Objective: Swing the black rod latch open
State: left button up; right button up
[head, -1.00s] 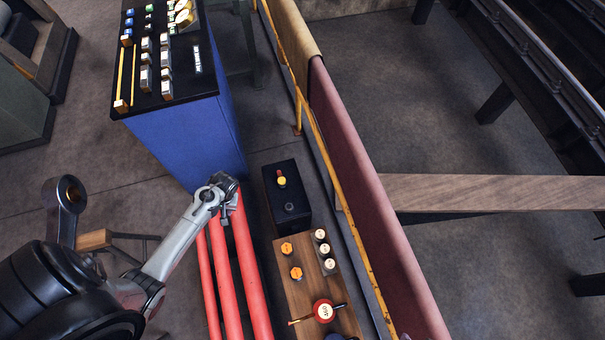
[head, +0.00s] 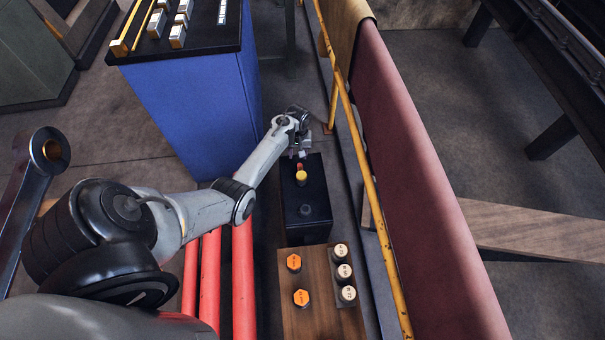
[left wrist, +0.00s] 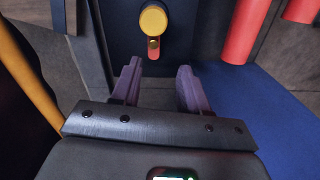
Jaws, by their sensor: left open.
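My left gripper (head: 299,153) is at the far end of a low black box (head: 307,212), close to a round yellow knob on a short red piece (head: 301,176) on its top. In the left wrist view the two purple-grey fingers stand apart with nothing between them (left wrist: 158,75). The yellow knob (left wrist: 153,20) is beyond the fingertips, apart from them, with a small brass and red end below it. I cannot make out for certain a black rod latch in either view. My right gripper is not in view.
A blue cabinet (head: 190,110) stands left of my gripper. Red pipes (head: 243,280) run in front of it. A yellow rail (head: 375,200) and a maroon panel (head: 425,180) close off the right. A wooden board with orange and white knobs (head: 318,318) lies nearer.

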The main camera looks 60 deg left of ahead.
aim_at(301, 168)
pick_arm(q)
jog(key=f+b, duration=0.2)
jog(key=f, duration=0.1)
jog(key=f+b, duration=0.2)
jog(key=f, duration=0.1)
jog(key=w+f+b, duration=0.1)
jog(key=f+b, duration=0.1)
jog(key=f, duration=0.1)
jog(key=shift+f, duration=0.15)
jog(key=shift+f+b, duration=0.4)
jog(key=shift+f, duration=0.3)
grip_shut()
